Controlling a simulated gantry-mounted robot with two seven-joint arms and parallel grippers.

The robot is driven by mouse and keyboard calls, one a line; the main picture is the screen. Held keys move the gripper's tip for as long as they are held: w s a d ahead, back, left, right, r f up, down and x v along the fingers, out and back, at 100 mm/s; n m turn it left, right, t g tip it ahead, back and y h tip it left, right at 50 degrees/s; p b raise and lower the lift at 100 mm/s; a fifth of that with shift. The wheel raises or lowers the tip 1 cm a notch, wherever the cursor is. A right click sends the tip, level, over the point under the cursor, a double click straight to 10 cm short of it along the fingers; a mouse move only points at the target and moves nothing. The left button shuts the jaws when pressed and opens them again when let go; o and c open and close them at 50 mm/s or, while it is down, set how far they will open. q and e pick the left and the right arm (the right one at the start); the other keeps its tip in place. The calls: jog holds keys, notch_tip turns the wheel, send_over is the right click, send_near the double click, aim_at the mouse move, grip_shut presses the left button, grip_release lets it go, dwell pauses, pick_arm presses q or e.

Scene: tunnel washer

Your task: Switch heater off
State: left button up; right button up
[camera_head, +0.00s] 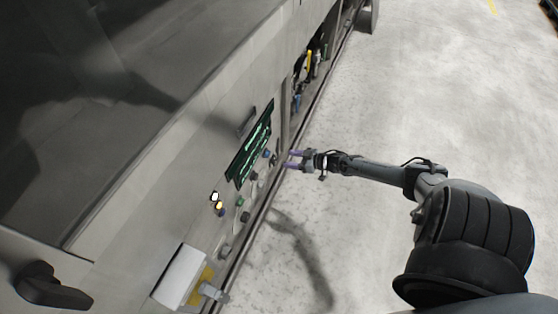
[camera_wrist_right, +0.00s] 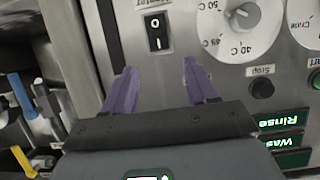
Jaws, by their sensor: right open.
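A black rocker switch (camera_wrist_right: 157,31) with white I and O marks sits on the grey panel in the right wrist view. I cannot tell which side of it is pressed. My right gripper (camera_wrist_right: 160,82), with purple fingers, is open and empty. Its fingertips point at the panel just short of the switch, with the switch ahead of the gap between them. In the head view my right gripper (camera_head: 291,159) is at the far end of the washer's control panel. The switch is hard to make out there. My left gripper is not in view.
A white temperature dial (camera_wrist_right: 240,22) and a black Stop button (camera_wrist_right: 262,88) sit right of the switch. A green-lit display (camera_head: 250,143) is on the panel. Blue and yellow handles (camera_wrist_right: 22,94) fill an open bay at left. The floor (camera_head: 450,80) beside the washer is clear.

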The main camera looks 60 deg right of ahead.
aim_at(274, 157)
jog(key=b+x, duration=0.3)
jog(key=x, duration=0.3)
jog(key=shift+w+f+b, duration=0.1)
jog(key=shift+w+b, duration=0.2)
jog(key=shift+w, duration=0.05)
